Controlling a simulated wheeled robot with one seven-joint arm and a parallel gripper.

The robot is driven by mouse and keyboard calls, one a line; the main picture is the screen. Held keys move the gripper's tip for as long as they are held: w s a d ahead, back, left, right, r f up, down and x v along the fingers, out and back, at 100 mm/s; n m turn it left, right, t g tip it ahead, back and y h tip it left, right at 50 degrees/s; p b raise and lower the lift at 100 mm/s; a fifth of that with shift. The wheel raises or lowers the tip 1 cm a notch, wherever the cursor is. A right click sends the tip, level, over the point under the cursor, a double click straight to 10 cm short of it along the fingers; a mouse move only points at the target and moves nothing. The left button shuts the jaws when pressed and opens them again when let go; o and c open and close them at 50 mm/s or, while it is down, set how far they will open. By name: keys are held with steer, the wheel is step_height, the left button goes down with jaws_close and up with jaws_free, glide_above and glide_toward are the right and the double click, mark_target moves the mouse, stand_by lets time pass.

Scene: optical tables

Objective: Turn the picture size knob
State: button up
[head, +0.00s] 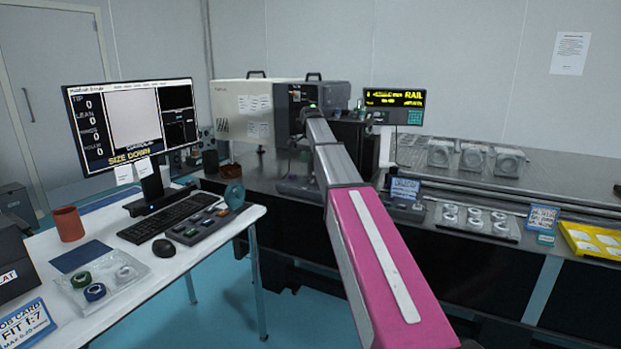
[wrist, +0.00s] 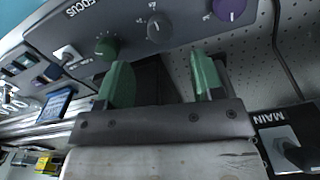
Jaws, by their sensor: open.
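In the wrist view, a grey panel carries a green knob (wrist: 106,47), a grey knob (wrist: 159,28) and a purple knob (wrist: 229,8). The word FOCUS shows at the panel's upper left. I cannot read which knob is for picture size. My gripper (wrist: 162,76) is open and empty, its two green fingers apart. The fingertips lie below the knobs in the picture, and the grey knob is above the gap between them. No contact with a knob shows. In the head view my arm hides the gripper and the panel. A monitor (head: 133,122) there reads SIZE DOWN.
In the head view, a white desk (head: 170,285) with keyboard (head: 165,217) stands left. The optical bench (head: 555,180) runs right, with several grey mounts and a yellow tray (head: 595,242). A RAIL display (head: 394,98) stands behind. Blue floor separates desk and bench.

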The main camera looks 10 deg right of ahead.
mark_target(311, 177)
step_height(311, 177, down, 8)
steer(key=shift+r, duration=0.1)
stand_by(0.4)
steer(key=c, duration=0.9)
